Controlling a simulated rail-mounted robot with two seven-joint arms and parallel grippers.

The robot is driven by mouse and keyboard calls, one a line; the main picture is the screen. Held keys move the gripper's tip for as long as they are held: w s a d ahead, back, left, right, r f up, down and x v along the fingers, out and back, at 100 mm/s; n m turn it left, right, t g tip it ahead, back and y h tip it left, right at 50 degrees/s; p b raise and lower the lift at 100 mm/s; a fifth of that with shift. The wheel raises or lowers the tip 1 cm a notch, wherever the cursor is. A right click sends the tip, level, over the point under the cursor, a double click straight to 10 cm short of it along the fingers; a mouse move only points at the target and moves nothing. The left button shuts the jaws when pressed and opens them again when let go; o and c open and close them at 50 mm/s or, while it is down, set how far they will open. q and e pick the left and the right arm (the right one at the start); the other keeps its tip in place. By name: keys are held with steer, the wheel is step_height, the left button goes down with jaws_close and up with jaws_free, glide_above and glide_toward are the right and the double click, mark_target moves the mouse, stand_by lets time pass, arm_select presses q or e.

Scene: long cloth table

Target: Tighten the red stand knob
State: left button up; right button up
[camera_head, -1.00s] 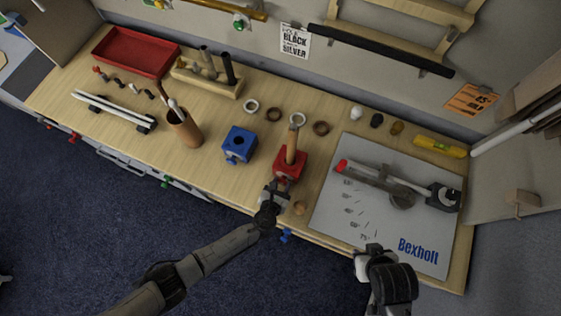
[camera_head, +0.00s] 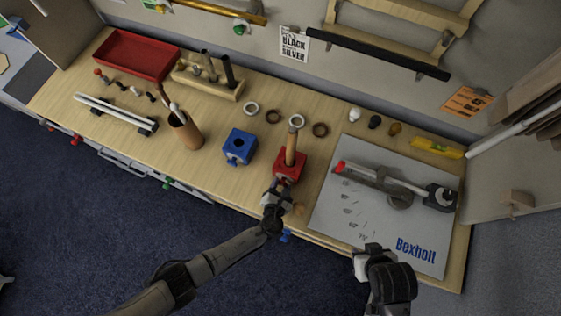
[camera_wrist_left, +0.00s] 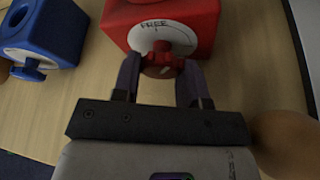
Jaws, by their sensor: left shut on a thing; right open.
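The red stand (camera_head: 288,166) is a red block on the table with a wooden rod (camera_head: 291,146) standing in its top. In the left wrist view its front face (camera_wrist_left: 180,22) carries a white dial marked "FREE". The red knob (camera_wrist_left: 160,58) sits at the lower part of that dial. My left gripper (camera_wrist_left: 160,84) is shut on the red knob, one finger on each side. In the head view my left gripper (camera_head: 277,192) is at the stand's front, partly hiding the knob. My right gripper (camera_head: 366,262) is open and empty by the table's front edge.
A blue stand (camera_head: 239,147) with a blue knob is left of the red one, also in the left wrist view (camera_wrist_left: 45,25). A grey Bexholt mat (camera_head: 325,213) with a tool lies to the right. Several rings lie behind. A brown cup (camera_head: 187,136) stands left.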

arm_select(q)
steer(key=o, duration=0.9)
steer(key=v, duration=1.3)
steer(key=shift+s+r, duration=0.2)
steer(key=shift+s, duration=0.15)
